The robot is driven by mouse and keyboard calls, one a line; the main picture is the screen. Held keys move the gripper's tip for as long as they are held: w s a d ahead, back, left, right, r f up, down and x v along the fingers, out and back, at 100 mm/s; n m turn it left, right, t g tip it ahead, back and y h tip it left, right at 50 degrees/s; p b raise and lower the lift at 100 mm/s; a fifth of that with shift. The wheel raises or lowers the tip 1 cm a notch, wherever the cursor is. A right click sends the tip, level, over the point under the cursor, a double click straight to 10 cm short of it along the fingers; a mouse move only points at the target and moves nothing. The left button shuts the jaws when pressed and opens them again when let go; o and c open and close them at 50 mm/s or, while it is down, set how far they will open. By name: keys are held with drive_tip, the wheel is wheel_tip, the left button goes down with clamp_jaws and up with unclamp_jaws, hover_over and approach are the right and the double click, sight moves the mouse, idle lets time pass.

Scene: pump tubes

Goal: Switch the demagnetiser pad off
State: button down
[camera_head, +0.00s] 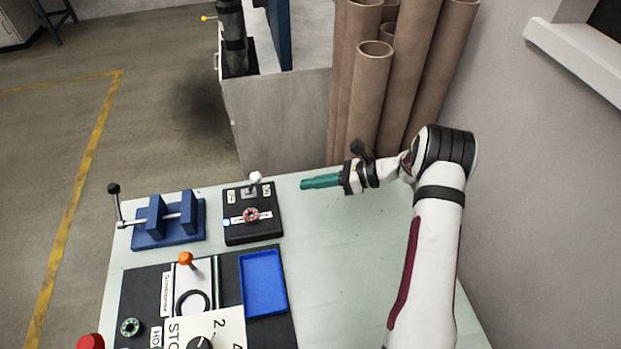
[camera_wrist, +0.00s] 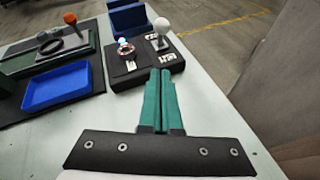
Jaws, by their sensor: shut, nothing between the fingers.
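The demagnetiser pad (camera_head: 268,232) is a black box near the far edge of the table; it also shows in the wrist view (camera_wrist: 120,78). A lever with a white ball knob (camera_head: 255,178) stands at its far side, between two small white labels too small to read; the knob also shows in the wrist view (camera_wrist: 161,25). A red-and-green ring part (camera_head: 251,214) lies on the pad. A small pale-blue lamp (camera_head: 226,222) appears lit. My gripper (camera_head: 303,184), with teal fingers, is shut and empty, to the right of the lever and apart from it.
A blue vise (camera_head: 168,236) stands left of the pad. A blue tray (camera_head: 263,283) and a fixture with an orange knob (camera_head: 185,258) are nearer. Brown tubes (camera_head: 371,90) stand beyond the table. The table's right side is clear apart from my arm.

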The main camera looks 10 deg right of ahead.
sight(252, 184)
drive_tip(key=x, duration=0.6)
drive_tip(key=shift+w+a+r, duration=0.25)
drive_tip(key=shift+a, duration=0.3)
drive_tip(key=shift+w+a+r, duration=0.3)
drive_tip(key=shift+a, duration=0.25)
drive_tip(key=shift+w+a+r, duration=0.25)
drive_tip(key=shift+a, duration=0.3)
drive_tip(key=shift+r, duration=0.1)
